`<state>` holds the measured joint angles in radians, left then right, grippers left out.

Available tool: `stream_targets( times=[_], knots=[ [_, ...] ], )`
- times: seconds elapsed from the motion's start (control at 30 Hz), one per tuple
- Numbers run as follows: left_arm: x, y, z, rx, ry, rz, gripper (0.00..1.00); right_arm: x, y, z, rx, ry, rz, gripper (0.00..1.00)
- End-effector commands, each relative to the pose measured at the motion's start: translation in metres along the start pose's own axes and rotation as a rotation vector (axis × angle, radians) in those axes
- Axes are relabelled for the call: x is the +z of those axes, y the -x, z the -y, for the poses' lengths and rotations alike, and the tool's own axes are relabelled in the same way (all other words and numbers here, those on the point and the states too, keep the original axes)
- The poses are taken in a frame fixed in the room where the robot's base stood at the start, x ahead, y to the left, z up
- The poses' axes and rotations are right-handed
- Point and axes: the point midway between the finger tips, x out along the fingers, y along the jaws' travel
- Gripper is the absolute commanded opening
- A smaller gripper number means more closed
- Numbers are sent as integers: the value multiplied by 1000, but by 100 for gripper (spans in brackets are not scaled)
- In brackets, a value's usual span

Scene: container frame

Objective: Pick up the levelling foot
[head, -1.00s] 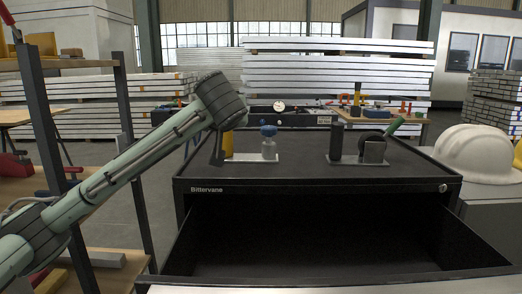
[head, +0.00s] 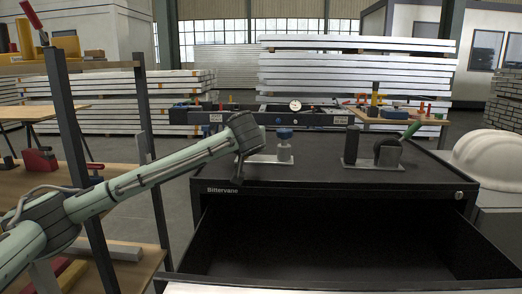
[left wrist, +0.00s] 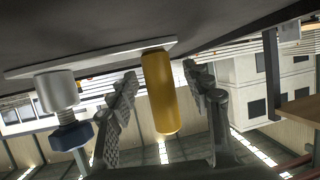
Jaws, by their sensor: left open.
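The levelling foot appears to be the piece with a blue hex-shaped part (head: 285,134) and threaded stud, set in a pale cylinder on a light plate (head: 270,159) on the black cabinet. In the left wrist view, which is upside down, its blue part (left wrist: 71,135) is at the left, outside my fingers. A yellow cylinder (left wrist: 160,95) on the same plate shows between the open fingers of my left gripper (left wrist: 162,103), with gaps on both sides. In the head view my left gripper (head: 239,172) is at the plate's left end and the yellow cylinder is hidden. My right gripper is not in view.
The black cabinet (head: 330,190) has its empty top drawer (head: 345,240) pulled open towards me. A second plate with dark posts and a green-handled tool (head: 411,130) stands to the right. A white hard hat (head: 485,158) is further right; shelving (head: 72,140) stands at left.

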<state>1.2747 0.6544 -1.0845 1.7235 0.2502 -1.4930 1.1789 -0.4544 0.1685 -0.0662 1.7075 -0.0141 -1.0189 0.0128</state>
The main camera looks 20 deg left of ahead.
Motion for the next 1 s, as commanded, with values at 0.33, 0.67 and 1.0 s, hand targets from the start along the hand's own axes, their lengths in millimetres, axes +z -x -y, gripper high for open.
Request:
stream_targets(
  times=[0.33, 0.67, 1.0],
  knots=[
    [0, 0, 0, 0, 0, 0, 24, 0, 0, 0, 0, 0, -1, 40],
    [0, 0, 0, -1, 0, 0, 0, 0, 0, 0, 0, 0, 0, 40],
    [-3, 2, 0, 1, 3, -4, 0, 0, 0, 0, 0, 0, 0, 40]
  ],
)
